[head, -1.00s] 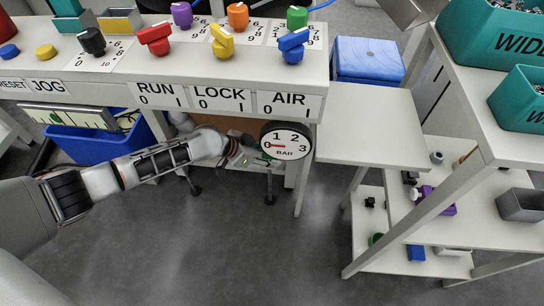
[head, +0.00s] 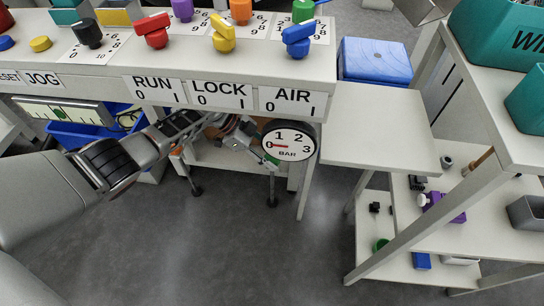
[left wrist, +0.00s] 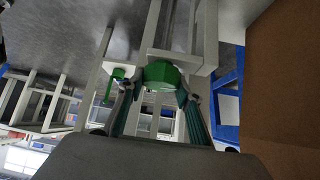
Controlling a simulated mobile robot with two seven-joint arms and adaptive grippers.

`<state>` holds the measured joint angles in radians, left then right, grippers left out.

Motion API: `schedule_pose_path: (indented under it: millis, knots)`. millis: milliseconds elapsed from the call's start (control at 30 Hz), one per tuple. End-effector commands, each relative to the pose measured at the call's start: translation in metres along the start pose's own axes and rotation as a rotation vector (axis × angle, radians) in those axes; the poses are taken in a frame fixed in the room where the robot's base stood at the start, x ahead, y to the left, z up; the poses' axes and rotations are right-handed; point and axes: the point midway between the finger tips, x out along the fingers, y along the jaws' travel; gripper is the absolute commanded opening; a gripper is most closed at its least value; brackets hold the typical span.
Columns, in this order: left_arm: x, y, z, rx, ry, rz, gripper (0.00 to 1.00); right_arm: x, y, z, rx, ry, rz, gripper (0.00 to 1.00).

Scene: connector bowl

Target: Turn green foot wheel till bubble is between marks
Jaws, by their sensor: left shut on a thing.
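The green foot wheel (left wrist: 163,75) shows in the left wrist view between the two fingers of my left gripper (left wrist: 159,92), which is shut on it. In the head view the green wheel (head: 271,160) is a small patch under the bench, by a bench leg and partly hidden by the gauge. My left gripper (head: 252,146) reaches it from the left, partly hidden by the bench. The level strip (head: 30,108) is pale with dark marks and a green patch near its middle. I cannot tell exactly how the bubble sits between the marks. My right gripper is not in view.
The bench front (head: 130,92) overhangs my left arm. A round pressure gauge (head: 289,146) hangs close to the gripper. A blue bin (head: 85,134) is behind the level strip. A shelf rack (head: 395,125) stands right. Open floor lies in front.

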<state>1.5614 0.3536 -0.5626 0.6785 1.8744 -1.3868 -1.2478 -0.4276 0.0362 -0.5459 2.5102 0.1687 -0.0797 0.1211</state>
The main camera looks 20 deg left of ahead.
Motion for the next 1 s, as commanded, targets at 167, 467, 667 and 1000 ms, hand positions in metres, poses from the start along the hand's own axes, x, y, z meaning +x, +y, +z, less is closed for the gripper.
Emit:
schedule_pose_path:
  millis: [167, 467, 667, 1000]
  knots:
    - [0.0012, 0.002, 0.0046, 0.019, -0.007, 0.026, 0.13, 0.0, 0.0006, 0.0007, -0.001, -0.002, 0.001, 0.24]
    - [0.001, 0.0026, 0.0062, 0.029, -0.01, 0.036, 0.13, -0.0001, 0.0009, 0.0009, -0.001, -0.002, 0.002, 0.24]
    - [0.0011, 0.0027, 0.0066, 0.028, -0.011, 0.036, 0.13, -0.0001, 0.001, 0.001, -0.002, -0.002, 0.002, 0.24]
    - [0.0006, 0.0011, 0.0033, 0.03, -0.006, 0.033, 0.52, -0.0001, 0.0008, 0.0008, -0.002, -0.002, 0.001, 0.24]
